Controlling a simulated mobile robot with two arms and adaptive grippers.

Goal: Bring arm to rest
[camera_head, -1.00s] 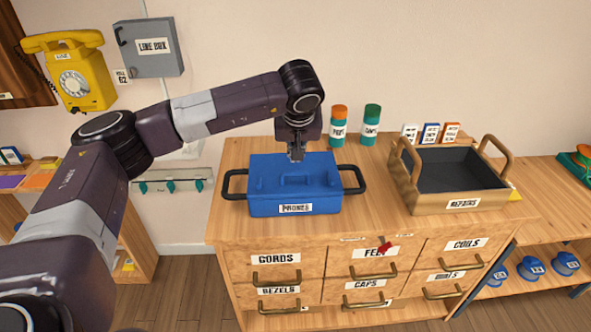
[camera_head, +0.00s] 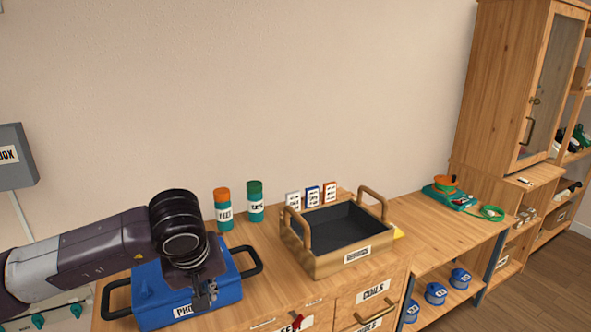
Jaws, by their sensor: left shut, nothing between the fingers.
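My left arm comes in from the left, and my left gripper (camera_head: 205,296) is shut and empty. In the picture it overlaps the front of the blue box (camera_head: 150,302) labelled as phones, which sits on the wooden drawer cabinet. The arm hides part of the box's lid. I cannot tell whether the gripper touches the box. My right gripper is not in view.
A wooden repairs tray (camera_head: 336,266) with two handles stands right of the blue box. Orange-capped (camera_head: 224,212) and green-capped (camera_head: 255,205) containers stand behind. A side table (camera_head: 437,236) and a tall cabinet (camera_head: 503,90) are at the right. A grey line box (camera_head: 14,158) hangs at the left.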

